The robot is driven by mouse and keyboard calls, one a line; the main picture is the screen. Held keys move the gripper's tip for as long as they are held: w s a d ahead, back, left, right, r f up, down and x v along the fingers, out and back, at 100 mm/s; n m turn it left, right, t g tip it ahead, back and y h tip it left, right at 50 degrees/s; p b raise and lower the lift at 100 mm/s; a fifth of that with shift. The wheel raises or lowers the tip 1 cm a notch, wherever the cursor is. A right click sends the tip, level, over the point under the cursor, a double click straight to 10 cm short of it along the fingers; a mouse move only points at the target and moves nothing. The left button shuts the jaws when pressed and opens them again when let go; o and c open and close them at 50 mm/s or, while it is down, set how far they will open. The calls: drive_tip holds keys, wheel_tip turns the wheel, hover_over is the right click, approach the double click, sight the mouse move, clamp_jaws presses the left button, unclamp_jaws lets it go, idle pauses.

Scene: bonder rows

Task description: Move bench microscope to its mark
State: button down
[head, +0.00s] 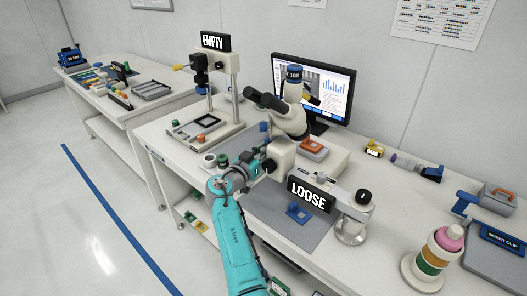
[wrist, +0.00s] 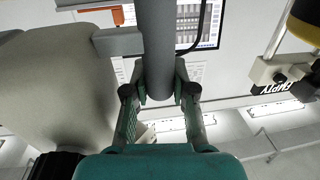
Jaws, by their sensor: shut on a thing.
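The bench microscope (head: 288,120) has a cream body, black eyepieces and a blue band reading 10X. It stands over the bench in front of the monitor. A pale arm with a black LOOSE sign (head: 311,196) runs right from near its lower body to a stand with a round metal base (head: 351,231). My gripper (head: 257,165) is at the microscope's lower left side. In the wrist view my gripper (wrist: 160,92) is shut on a grey round bar (wrist: 156,45), seemingly part of the microscope. I cannot make out a mark with certainty.
A grey mat (head: 262,208) with a small blue part (head: 297,212) lies below. An instrument with an EMPTY sign (head: 216,42) stands to the left, and a monitor (head: 325,90) behind. Stacked coloured reels (head: 438,254) and a sheet clip box (head: 497,256) crowd the right.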

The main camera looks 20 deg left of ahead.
drive_tip(key=shift+w+d+f, duration=0.1)
idle(0.3)
drive_tip(key=c, duration=1.2)
unclamp_jaws()
drive_tip(key=s+a, duration=0.2)
drive_tip(key=s, duration=0.9)
drive_tip(key=shift+s, duration=0.4)
drive_tip(key=shift+c, duration=0.3)
